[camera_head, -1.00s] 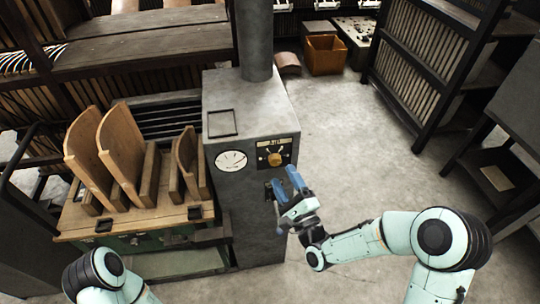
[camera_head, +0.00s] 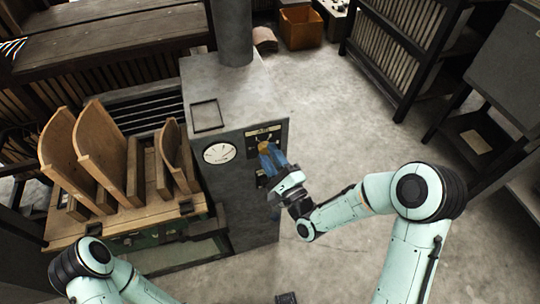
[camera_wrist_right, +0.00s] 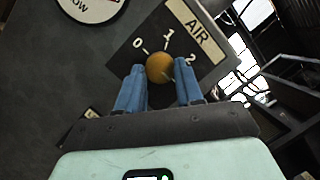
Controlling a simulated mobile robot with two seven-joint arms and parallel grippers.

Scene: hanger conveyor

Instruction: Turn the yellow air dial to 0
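The yellow air dial (camera_head: 263,146) is a round knob on a dark plate on the front of a grey metal cabinet. In the right wrist view the dial (camera_wrist_right: 159,68) sits below the AIR label (camera_wrist_right: 195,28) and the marks 0, 1 and 2. My right gripper (camera_head: 272,157) is at the dial, its blue fingers partly covering it. In the wrist view the right gripper (camera_wrist_right: 158,73) is open, one finger on each side of the knob, with gaps showing. Where the dial points cannot be told clearly. My left arm shows at the lower left, its gripper out of frame.
A white round gauge (camera_head: 219,153) is left of the dial on the grey cabinet (camera_head: 225,105). A wooden rack (camera_head: 130,222) with curved boards stands to the left. Dark shelving (camera_head: 405,55) is at the right. The floor between is clear.

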